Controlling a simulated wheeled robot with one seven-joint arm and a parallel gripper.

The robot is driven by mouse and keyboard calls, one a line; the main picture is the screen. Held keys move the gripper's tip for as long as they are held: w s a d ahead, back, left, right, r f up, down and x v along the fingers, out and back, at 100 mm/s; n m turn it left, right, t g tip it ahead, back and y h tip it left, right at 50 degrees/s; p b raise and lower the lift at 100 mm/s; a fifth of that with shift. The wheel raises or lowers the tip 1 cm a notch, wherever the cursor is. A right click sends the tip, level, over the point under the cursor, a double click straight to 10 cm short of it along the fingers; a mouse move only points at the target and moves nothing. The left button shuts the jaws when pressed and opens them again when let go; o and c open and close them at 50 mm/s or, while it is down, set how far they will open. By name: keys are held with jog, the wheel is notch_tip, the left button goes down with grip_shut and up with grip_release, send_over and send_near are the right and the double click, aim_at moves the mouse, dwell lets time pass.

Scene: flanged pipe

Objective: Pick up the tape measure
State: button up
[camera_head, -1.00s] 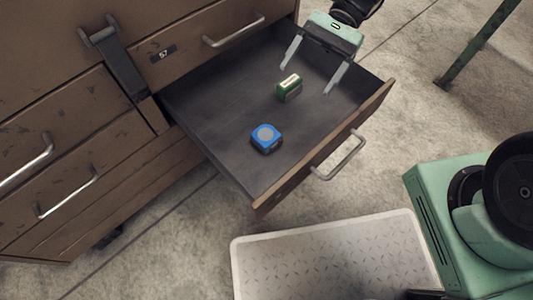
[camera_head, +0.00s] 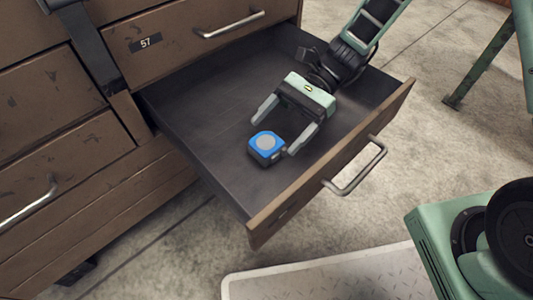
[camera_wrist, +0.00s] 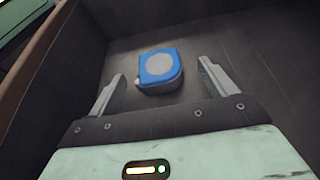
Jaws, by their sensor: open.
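The tape measure (camera_head: 266,148) is blue with a grey round centre and dark sides. It lies on the floor of the open drawer (camera_head: 200,110). My gripper (camera_head: 281,129) is open inside the drawer, with its fingertips reaching close to the tape measure. In the wrist view the tape measure (camera_wrist: 160,69) lies ahead of and between the two fingers (camera_wrist: 163,74), slightly beyond the tips. The fingers hold nothing. I cannot tell whether a fingertip touches it.
The drawer's front panel (camera_head: 335,160) with its metal handle (camera_head: 358,170) borders the space on the right. The brown cabinet (camera_head: 70,150) stands on the left. A light patterned platform (camera_head: 330,278) lies below on the concrete floor.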

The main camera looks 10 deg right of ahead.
aim_at(270, 140)
jog(key=shift+s+a+f, duration=0.25)
jog(key=shift+s+a, duration=0.05)
jog(key=shift+a, duration=0.1)
jog(key=b+x, duration=0.4)
jog(key=shift+s+f+b, duration=0.15)
jog(key=shift+b, duration=0.2)
jog(key=shift+s+a, duration=0.25)
jog(key=shift+a, duration=0.1)
jog(key=c, duration=1.2)
